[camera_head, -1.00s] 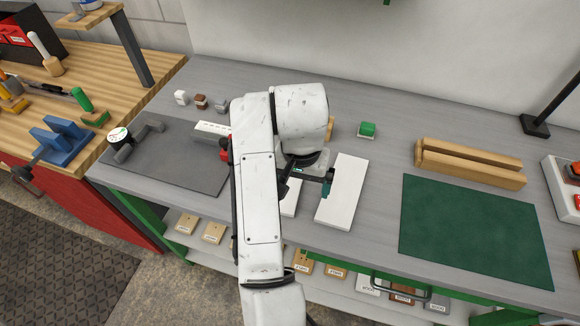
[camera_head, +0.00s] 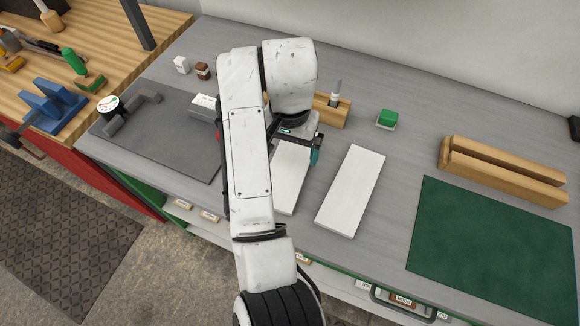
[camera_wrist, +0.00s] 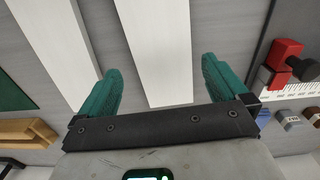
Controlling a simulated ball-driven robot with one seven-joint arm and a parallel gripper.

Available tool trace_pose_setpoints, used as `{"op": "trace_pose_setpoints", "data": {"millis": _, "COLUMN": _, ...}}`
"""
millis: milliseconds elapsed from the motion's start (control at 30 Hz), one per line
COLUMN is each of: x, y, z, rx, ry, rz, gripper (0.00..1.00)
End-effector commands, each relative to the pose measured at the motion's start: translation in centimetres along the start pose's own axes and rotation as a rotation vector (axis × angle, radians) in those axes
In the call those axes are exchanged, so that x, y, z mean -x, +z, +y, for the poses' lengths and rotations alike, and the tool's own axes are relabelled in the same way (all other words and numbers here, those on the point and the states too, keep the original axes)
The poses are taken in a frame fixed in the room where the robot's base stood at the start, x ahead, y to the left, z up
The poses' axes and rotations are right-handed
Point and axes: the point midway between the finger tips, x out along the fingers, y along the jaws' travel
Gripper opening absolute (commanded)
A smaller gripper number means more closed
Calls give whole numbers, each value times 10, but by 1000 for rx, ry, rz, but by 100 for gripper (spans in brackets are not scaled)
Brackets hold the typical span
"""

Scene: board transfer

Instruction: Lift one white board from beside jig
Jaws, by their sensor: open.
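Two white boards lie flat, side by side, on the grey bench. The left board (camera_head: 291,182) is partly covered by my arm in the head view; the right board (camera_head: 350,190) is fully visible. My gripper (camera_head: 298,146) is at the far end of the left board, with one teal finger showing. In the wrist view, my gripper (camera_wrist: 160,66) is open and empty, with the left board (camera_wrist: 155,50) between its spread fingers. The right board (camera_wrist: 50,45) lies outside the left-hand finger. Contact and height cannot be told. A slotted wooden block (camera_head: 503,172), possibly the jig, stands at right.
A green mat (camera_head: 492,245) lies on the right. A dark grey mat (camera_head: 160,135) with a dial gauge (camera_head: 107,104) is on the left. A wooden holder (camera_head: 333,112) and a green-topped block (camera_head: 387,119) stand behind the boards.

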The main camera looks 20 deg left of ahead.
Motion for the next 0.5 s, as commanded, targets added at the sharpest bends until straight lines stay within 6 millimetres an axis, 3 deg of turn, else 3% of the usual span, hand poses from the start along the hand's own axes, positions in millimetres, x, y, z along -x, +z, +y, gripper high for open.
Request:
{"op": "trace_pose_setpoints", "data": {"millis": 167, "x": -10, "y": 0, "z": 0, "rx": 1, "ry": 1, "rz": -2, "gripper": 100}}
{"op": "trace_pose_setpoints", "data": {"millis": 500, "x": -52, "y": -1, "z": -2, "rx": 1, "ry": 0, "rz": -1, "gripper": 100}}
